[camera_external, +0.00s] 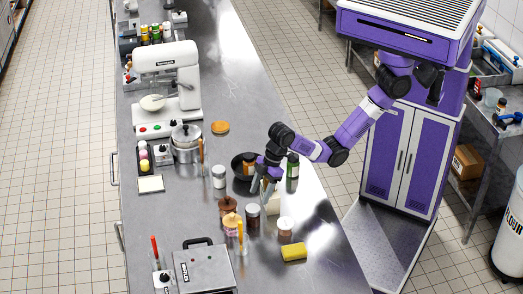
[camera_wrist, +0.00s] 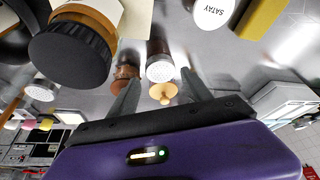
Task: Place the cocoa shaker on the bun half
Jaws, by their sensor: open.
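The cocoa shaker, seemingly the jar with dark contents and a pale lid (camera_external: 253,213), stands upright on the steel counter. In the wrist view its perforated lid (camera_wrist: 160,72) shows beyond and between my finger tips. My gripper (camera_external: 266,188) is open and empty, pointing down just behind the shaker in the external view; its fingers also show in the wrist view (camera_wrist: 159,84). I see no contact with the shaker. The bun half, a flat orange-brown disc (camera_external: 220,127), lies on the counter farther back, left of my arm. I cannot make it out in the wrist view.
Brown (camera_external: 227,203) and beige (camera_external: 231,220) knobbed pieces stand left of the shaker. A satay jar (camera_external: 286,227) and yellow sponge (camera_external: 294,252) are to its right. A dark pan (camera_external: 237,165), white-topped shaker (camera_external: 219,174) and green bottle (camera_external: 292,168) stand farther back.

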